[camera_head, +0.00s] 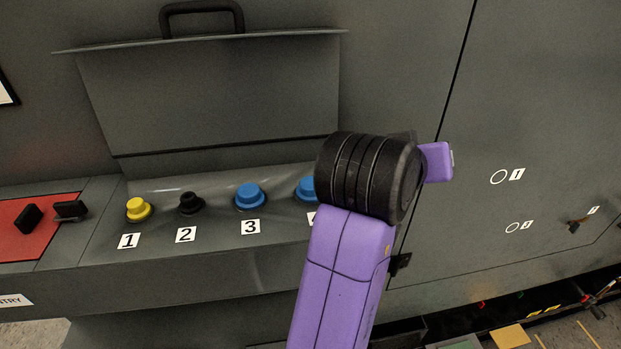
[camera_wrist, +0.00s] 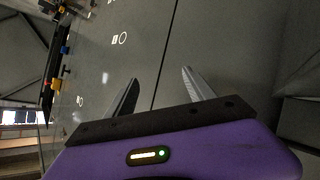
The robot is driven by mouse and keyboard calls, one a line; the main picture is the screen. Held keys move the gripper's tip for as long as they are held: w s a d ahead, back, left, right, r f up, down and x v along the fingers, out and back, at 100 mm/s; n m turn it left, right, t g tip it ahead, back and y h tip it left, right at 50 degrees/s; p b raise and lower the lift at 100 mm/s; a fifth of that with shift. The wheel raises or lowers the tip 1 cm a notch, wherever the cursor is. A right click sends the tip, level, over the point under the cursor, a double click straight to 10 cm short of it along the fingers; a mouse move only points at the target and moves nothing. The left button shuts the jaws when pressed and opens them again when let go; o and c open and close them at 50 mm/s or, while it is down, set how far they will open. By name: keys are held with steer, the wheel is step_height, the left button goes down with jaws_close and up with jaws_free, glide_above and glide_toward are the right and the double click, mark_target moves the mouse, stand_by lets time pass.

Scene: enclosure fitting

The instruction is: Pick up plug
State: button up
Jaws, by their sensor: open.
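I cannot tell for sure which thing is the plug. In the head view a yellow knob-like piece (camera_head: 138,209), a black one (camera_head: 190,203) and two blue ones (camera_head: 249,196) (camera_head: 307,189) stand in a row on a sloped grey ledge, above number labels. My arm partly covers the right blue one. My gripper (camera_wrist: 160,74) is open and empty in the wrist view, its two fingers apart in front of a grey panel with a dark seam. In the head view its fingers are hidden behind my arm.
A raised grey lid with a black handle (camera_head: 202,8) stands behind the ledge. Two black switches (camera_head: 28,218) (camera_head: 70,209) sit at the left, by a red plate. Panel marks 1 and 2 are at right. Small coloured items (camera_head: 590,300) lie low right; some show in the wrist view (camera_wrist: 65,50).

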steer(key=s+a+r+g+y+p, duration=0.2)
steer(key=s+a+r+g+y, duration=0.15)
steer(key=a, duration=0.45)
steer(key=g+y+p, duration=0.1)
steer(key=g+y, duration=0.2)
glide_toward(311, 183)
steer(key=f, duration=0.1)
steer(key=shift+f, duration=0.45)
steer(key=shift+t, duration=0.25)
steer(key=b+x, duration=0.3)
steer(key=x, duration=0.3)
steer(key=shift+w+f+b, duration=0.3)
steer(key=shift+w+b, duration=0.05)
jaws_close()
